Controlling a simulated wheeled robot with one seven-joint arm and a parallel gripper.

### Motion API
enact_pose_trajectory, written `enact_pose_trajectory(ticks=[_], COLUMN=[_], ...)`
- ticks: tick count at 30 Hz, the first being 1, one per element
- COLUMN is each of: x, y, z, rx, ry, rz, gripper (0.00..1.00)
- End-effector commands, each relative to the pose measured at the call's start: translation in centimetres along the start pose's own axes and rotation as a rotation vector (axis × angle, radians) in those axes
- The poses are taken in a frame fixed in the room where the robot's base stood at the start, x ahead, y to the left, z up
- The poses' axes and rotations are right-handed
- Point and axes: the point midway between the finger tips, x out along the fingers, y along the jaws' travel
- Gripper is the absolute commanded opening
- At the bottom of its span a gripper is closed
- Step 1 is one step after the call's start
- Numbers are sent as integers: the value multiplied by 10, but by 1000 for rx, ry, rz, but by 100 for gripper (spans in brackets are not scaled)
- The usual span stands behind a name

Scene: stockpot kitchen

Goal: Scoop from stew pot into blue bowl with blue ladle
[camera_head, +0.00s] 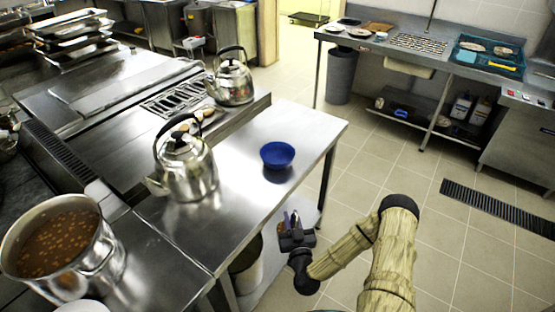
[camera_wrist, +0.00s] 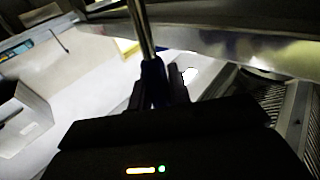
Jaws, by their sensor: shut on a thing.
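The stew pot (camera_head: 96,262) stands at the lower left in the head view, filled with brown stew that has orange pieces. The blue bowl (camera_head: 277,157) sits upright on the steel table. My gripper (camera_head: 291,222) is beside the table's right edge, in front of the bowl and well away from the pot. In the wrist view my gripper (camera_wrist: 160,92) is shut on the blue handle of the ladle (camera_wrist: 151,70), whose metal shaft runs up out of the picture. The ladle's scoop is not visible.
A large steel kettle (camera_head: 188,168) stands between pot and bowl, and a second kettle (camera_head: 232,82) stands farther back. The steel table (camera_head: 232,205) is clear around the bowl. A bin (camera_head: 247,268) stands under it. Tiled floor (camera_head: 360,150) is open to the right.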

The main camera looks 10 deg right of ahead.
Motion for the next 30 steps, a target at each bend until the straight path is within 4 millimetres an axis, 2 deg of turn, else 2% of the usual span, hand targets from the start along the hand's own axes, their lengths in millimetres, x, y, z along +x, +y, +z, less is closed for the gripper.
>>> enact_pose_trajectory(ticks=[8,19,30], x=[-3,-45,-49], y=[1,1,0], z=[4,46,49], rx=[2,3,1], ry=[1,0,3], rz=[1,3,1], gripper=[0,0,0])
